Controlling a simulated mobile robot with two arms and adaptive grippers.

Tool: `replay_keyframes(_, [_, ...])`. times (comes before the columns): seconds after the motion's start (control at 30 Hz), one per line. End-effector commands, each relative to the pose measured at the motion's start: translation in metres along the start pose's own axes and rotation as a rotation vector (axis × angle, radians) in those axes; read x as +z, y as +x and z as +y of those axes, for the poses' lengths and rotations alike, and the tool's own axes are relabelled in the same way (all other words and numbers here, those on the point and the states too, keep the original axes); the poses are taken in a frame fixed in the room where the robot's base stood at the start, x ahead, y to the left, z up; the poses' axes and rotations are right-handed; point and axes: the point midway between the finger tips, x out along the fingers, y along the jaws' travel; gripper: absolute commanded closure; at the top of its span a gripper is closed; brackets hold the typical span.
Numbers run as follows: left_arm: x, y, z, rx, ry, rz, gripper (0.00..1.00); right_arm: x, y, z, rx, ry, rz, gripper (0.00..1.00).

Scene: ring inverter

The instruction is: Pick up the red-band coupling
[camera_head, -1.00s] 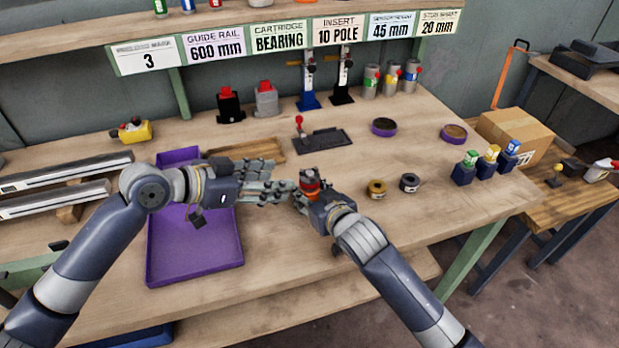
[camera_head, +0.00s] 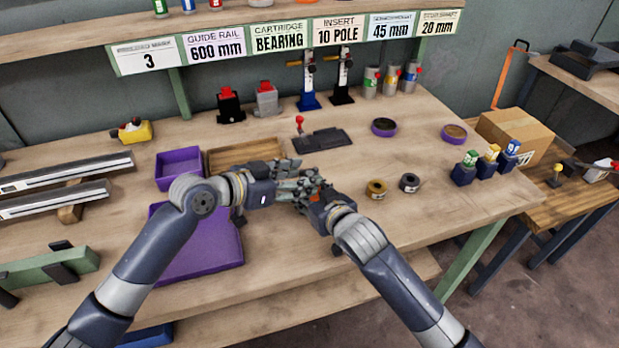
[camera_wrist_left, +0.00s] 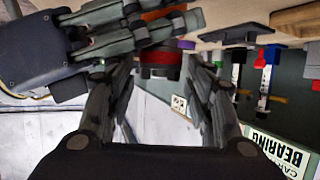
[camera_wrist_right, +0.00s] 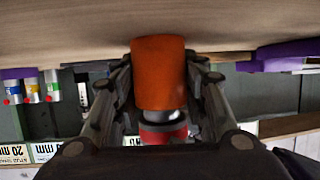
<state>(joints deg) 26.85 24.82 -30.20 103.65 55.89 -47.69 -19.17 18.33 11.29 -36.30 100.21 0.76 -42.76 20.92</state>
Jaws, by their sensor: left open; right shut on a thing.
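The red-band coupling (camera_wrist_right: 163,135) has an orange body, a silver neck and a red band in the right wrist view. My right gripper (camera_wrist_right: 160,78) is shut on its orange body and holds it above the bench. In the left wrist view the red and dark end of the coupling (camera_wrist_left: 160,62) lies between and just beyond the fingers of my left gripper (camera_wrist_left: 160,82), which is open.
A purple tray (camera_head: 215,255) and a smaller purple bin (camera_head: 180,163) lie left on the bench. A dark fixture plate (camera_head: 320,141) is behind the grippers. Yellow (camera_head: 376,188) and dark (camera_head: 409,182) rings sit to the right.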

Motion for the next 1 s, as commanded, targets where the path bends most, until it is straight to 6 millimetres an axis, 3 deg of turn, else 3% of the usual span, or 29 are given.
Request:
replay_keyframes(0.2, [-0.001, 0.025, 0.0, 0.0, -0.001, 0.0, 0.52, 0.002, 0.0, 0.0, -0.001, 0.001, -0.003, 0.97])
replay_keyframes(0.43, [-0.001, 0.027, 0.0, 0.0, 0.001, 0.0, 0.52, 0.002, 0.0, 0.0, 0.0, 0.001, -0.003, 0.97])
replay_keyframes(0.47, [0.0, 0.026, 0.0, 0.0, 0.001, 0.0, 0.54, 0.002, 0.0, 0.0, 0.0, 0.001, -0.003, 0.97])
replay_keyframes(0.63, [0.0, 0.026, 0.0, 0.0, 0.001, 0.0, 0.93, 0.002, 0.0, 0.0, 0.0, 0.001, -0.003, 0.97])
replay_keyframes(1.0, [-0.007, 0.024, -0.001, -0.001, 0.003, 0.005, 0.95, 0.002, 0.0, 0.0, 0.0, 0.001, -0.003, 0.97])
